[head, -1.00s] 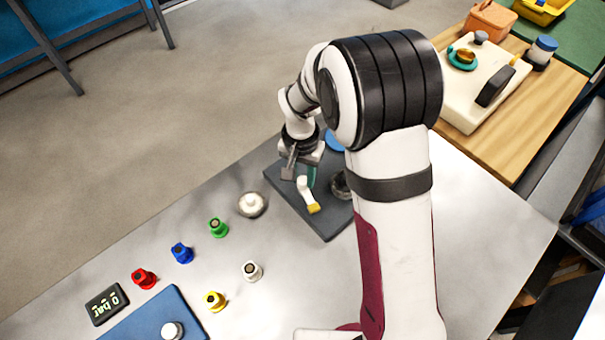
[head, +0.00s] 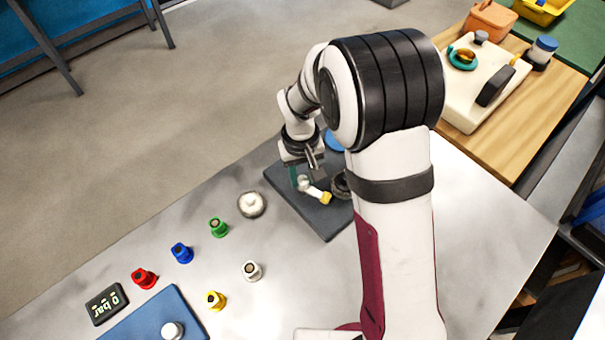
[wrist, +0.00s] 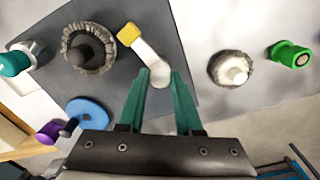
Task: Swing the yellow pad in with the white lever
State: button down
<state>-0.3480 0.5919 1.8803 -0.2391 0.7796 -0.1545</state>
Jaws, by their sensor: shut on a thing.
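The white lever (head: 313,190) lies over a dark grey plate (head: 327,226), with the yellow pad (head: 326,198) at its far end. In the wrist view the yellow pad (wrist: 128,34) is at the upper left tip of the white lever (wrist: 143,49). My gripper (head: 304,181) is shut on the lever's pivot-side end; its teal fingers (wrist: 161,74) stand on either side of it. In the head view my arm partly hides this brush (head: 340,185).
A blue disc (wrist: 86,113) and a dark-stemmed purple knob (wrist: 47,132) are left of my fingers. A white round brush (head: 251,204) stands just off the plate. Green (head: 218,228), blue (head: 182,253) and other coloured fittings stand on the grey table.

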aim_at(301, 181)
jog(key=n, duration=0.6)
jog(key=shift+r, duration=0.1)
dwell(0.5)
jog(key=c, duration=0.6)
grip_release()
notch_tip(301, 181, up, 16)
jog(key=shift+s+a+f, duration=0.15)
